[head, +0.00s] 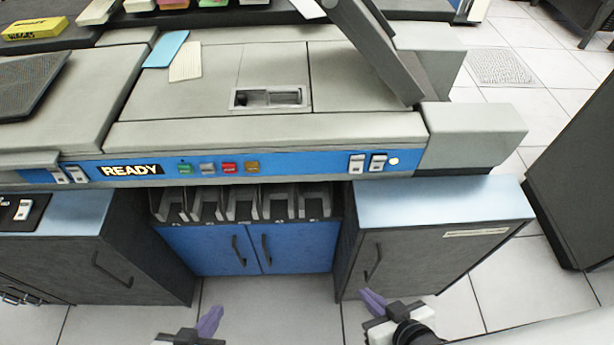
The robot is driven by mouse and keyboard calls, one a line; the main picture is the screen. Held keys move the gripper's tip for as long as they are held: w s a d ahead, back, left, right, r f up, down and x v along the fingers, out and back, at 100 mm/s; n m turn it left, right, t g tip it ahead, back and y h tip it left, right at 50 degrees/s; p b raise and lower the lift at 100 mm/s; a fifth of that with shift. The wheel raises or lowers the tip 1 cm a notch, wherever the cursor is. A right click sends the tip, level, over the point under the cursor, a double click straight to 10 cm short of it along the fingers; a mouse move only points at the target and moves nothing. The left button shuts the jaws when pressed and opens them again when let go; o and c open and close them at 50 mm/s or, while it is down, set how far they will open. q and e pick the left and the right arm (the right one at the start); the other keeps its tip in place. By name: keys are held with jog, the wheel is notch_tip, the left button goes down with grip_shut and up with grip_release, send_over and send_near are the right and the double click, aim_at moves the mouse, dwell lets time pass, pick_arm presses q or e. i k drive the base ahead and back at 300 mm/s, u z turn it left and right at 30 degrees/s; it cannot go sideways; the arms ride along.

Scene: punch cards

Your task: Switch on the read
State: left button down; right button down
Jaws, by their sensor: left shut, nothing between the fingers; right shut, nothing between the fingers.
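The card machine has a blue control strip (310,164) along its front edge. Two white rocker switches, a left one (357,163) and a right one (378,162), sit near its right end, beside a small pale lit lamp (394,161). Their labels are too small to read, so I cannot tell which is the read switch. Two more rockers (67,175) are at the strip's left end. My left gripper (209,322) is shut and empty at the bottom, below the strip. My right gripper (374,301) is shut and empty, well below the right rockers.
A READY sign (130,170) and several coloured buttons (229,168) share the strip. Card stackers (240,205) sit beneath, above blue cabinet doors (215,250). A grey cabinet (425,255) juts out at right. A sloping dark panel (375,50) rises above the top.

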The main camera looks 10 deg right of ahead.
aim_at(356, 163)
jog(key=u, duration=1.45)
jog(key=k, duration=1.35)
jog(key=z, duration=2)
jog(key=i, duration=0.5)
jog(key=z, duration=0.1)
